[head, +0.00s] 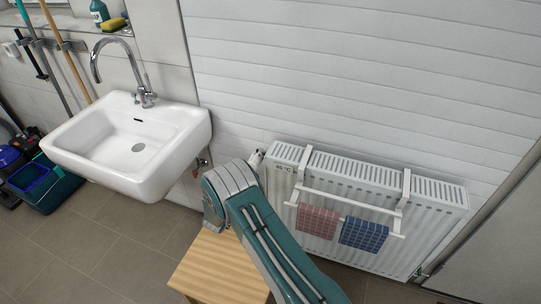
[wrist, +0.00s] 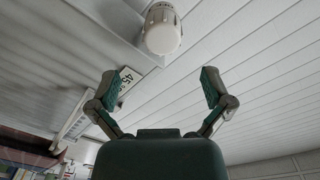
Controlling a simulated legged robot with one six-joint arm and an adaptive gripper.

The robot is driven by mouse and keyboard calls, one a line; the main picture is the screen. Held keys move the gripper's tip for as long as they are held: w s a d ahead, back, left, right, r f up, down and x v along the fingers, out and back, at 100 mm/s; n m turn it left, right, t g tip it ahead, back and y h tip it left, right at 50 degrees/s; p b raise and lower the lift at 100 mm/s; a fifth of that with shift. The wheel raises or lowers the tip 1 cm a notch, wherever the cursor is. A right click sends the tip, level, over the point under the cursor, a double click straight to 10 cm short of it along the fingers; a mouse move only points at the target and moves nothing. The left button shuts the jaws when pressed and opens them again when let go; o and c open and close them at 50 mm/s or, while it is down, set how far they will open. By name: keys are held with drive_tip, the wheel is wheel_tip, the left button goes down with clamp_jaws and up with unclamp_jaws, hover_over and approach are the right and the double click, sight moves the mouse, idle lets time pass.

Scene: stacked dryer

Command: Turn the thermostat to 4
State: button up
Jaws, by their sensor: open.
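The thermostat is a white round knob (wrist: 163,32) at the top middle of the wrist view, its blunt end facing the camera. I cannot read any number on it. In the head view the thermostat (head: 256,158) is a small white shape at the radiator's upper left corner, partly behind my arm. My gripper (wrist: 158,77) is open and empty in the wrist view. Its two green-padded fingers are spread wide, and the knob appears above the gap between them, apart from both. In the head view my arm hides the gripper.
The white radiator (head: 437,195) carries a 45 °C label (head: 284,168) and a towel rail with a red cloth (head: 317,221) and a blue cloth (head: 363,234). A wooden stool (head: 215,270) stands below my arm. A white sink (head: 185,150) is at left.

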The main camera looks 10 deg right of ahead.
sight(256, 159)
drive_tip(key=x, duration=0.9)
drive_tip(key=shift+w+d+r, duration=0.15)
drive_tip(key=shift+d, duration=0.05)
drive_tip(key=shift+w+r, duration=0.15)
drive_tip(key=shift+a+r, duration=0.1)
drive_tip(key=shift+a, duration=0.05)
drive_tip(key=shift+w+a+f, duration=0.2)
drive_tip(key=shift+w+d+f, duration=0.1)
drive_tip(key=shift+w+f, duration=0.05)
drive_tip(key=shift+w, duration=0.1)
drive_tip(key=shift+w+d, duration=0.15)
drive_tip(key=shift+d, duration=0.5)
drive_tip(key=c, duration=0.8)
drive_tip(key=shift+a, duration=0.4)
drive_tip(key=shift+c, duration=0.9)
